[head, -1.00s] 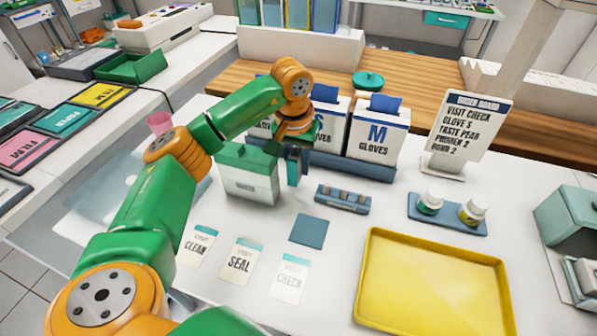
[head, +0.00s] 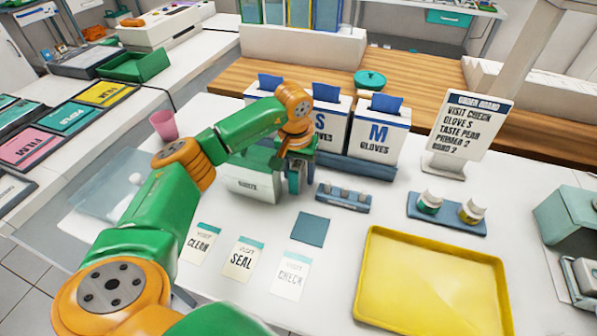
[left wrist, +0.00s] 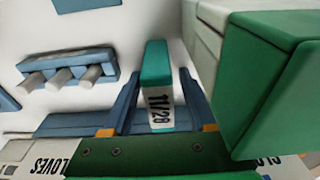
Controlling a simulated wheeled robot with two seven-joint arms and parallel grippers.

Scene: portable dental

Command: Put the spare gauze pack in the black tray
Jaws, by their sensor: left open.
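My left gripper (head: 294,184) points down beside a white box with a green lid (head: 252,184), in front of the glove boxes. In the left wrist view its two blue fingers (left wrist: 158,84) are open, one on each side of a small white pack with a teal top (left wrist: 157,92), marked "11/28". I cannot tell whether the fingers touch it, nor read a gauze label. A dark, shallow tray (head: 78,66) at the far left, beside a green tray, may be the black tray. My right gripper is not in view.
A small blue rack (head: 343,200) stands right of the gripper. Glove boxes (head: 377,135) stand behind. A yellow tray (head: 432,285), visit cards (head: 241,262) and a blue pad (head: 310,229) lie in front. A pink cup (head: 163,125) stands left.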

